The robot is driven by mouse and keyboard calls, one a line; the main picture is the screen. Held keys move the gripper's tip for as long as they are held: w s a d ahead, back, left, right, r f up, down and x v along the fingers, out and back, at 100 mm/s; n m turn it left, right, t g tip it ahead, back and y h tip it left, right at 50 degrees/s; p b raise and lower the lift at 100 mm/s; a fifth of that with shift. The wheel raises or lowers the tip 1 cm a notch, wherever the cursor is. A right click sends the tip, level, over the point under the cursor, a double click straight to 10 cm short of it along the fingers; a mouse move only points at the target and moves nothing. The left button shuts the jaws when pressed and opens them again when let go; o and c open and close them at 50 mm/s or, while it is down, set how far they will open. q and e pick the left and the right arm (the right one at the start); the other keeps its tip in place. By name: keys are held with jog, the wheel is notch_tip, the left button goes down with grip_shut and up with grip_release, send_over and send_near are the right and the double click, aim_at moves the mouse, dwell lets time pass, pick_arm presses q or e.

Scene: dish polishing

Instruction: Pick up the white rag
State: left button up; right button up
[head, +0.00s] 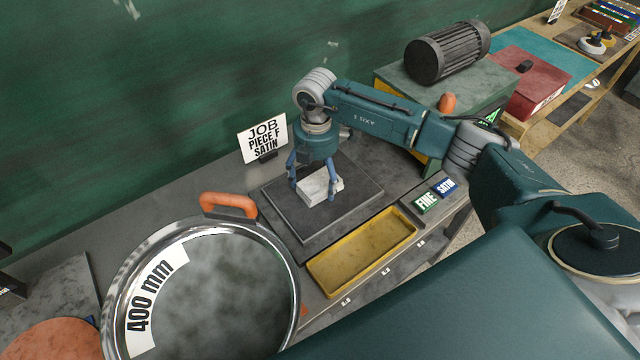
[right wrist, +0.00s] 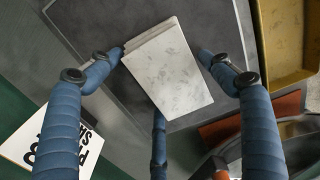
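The white rag (head: 320,186) is a folded, grey-stained block lying on a dark square mat (head: 352,212). In the right wrist view the rag (right wrist: 170,68) lies between the fingertips. My right gripper (head: 314,184) points down over the rag with its blue fingers spread around it. In the right wrist view the gripper (right wrist: 160,62) has one finger on each side of the rag and a third at its near edge. The fingers look open; whether any touches the rag is unclear. My left gripper is out of view.
A yellow tray (head: 362,254) lies in front of the mat, beside FINE and SATIN blocks (head: 426,203). A large round 400 mm dish (head: 225,290) with an orange handle (head: 228,203) is at the left. A job sign (head: 264,138) stands behind. A motor (head: 447,52) is at the back right.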

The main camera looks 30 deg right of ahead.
jog(key=c, duration=0.8)
